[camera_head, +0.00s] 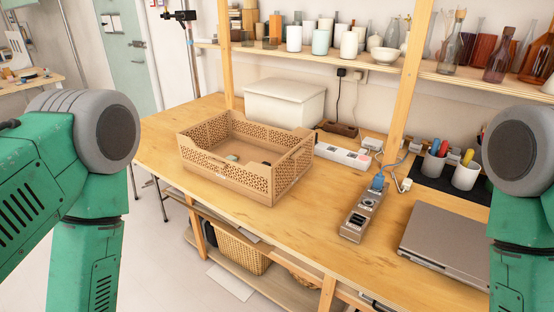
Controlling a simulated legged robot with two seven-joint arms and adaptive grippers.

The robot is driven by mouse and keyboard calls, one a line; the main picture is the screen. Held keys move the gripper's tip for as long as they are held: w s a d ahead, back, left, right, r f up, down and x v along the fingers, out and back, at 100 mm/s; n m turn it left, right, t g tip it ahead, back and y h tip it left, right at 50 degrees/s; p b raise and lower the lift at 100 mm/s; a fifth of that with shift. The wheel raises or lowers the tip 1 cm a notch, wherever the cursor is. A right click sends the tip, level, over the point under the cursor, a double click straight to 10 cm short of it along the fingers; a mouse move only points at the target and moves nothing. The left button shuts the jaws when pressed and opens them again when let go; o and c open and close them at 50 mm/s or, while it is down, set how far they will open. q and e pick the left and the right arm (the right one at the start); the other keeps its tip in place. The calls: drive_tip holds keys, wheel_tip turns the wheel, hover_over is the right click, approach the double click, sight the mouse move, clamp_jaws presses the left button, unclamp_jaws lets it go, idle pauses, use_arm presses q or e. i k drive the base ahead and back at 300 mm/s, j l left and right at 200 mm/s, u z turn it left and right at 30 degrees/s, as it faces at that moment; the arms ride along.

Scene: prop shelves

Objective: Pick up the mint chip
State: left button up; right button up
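A small mint-green piece (232,157), which looks like the mint chip, lies inside the tan perforated crate (228,178) on the wooden table. It is small, and its exact shape is hard to tell. A small dark item (266,163) lies to its right in the crate, partly hidden by the crate wall. My green arms show at the left and right edges. Both grippers are out of view, so neither shows near the crate.
A white lidded box (284,103) stands behind the crate. A power strip (343,153), a grey socket block (360,215), a closed laptop (446,238) and pen cups (466,175) stand to the right. The table's front strip is clear. Shelves of vessels are above.

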sight(234, 158)
drive_tip(key=i+j+z, duration=0.1)
drive_tip(key=j+z, duration=0.65)
drive_tip(key=z, duration=0.15)
drive_tip(key=j+z, duration=0.75)
drive_tip(key=z, duration=0.2)
drive_tip(key=k, duration=0.05)
